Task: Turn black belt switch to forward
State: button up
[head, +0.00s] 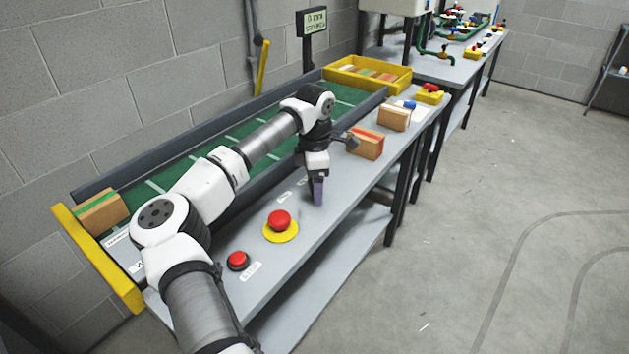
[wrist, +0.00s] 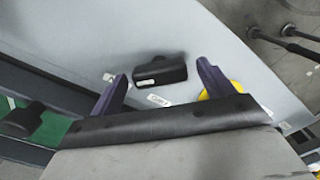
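The black belt switch (wrist: 160,72) shows in the wrist view as a dark bar-shaped handle on the grey bench top, with small white labels beside it. My gripper (wrist: 162,70) is open, with one purple finger on each side of the switch. A gap shows between the switch and each finger; the height of the fingertips over the bench is hard to tell. In the head view my gripper (head: 317,192) points down over the bench near its front edge. I cannot make out the switch there.
A red mushroom button on a yellow disc (head: 280,224) and a smaller red button (head: 238,261) sit nearer on the bench. Boxes (head: 365,143) stand beyond my gripper. The green belt (head: 237,132) runs behind. A yellow bin (head: 368,74) is at its far end.

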jog(key=c, duration=0.9)
jog(key=shift+n, duration=0.3)
jog(key=n, duration=0.3)
jog(key=shift+n+b, duration=0.3)
jog(key=shift+b, duration=0.05)
jog(key=n, duration=0.4)
jog(key=shift+n+b, duration=0.3)
jog(key=shift+b, duration=0.05)
jog(key=n, duration=0.4)
jog(key=shift+n+b, duration=0.3)
jog(key=shift+b, duration=0.1)
jog(key=shift+n+b, duration=0.35)
jog(key=shift+n, duration=1.85)
jog(key=o, duration=1)
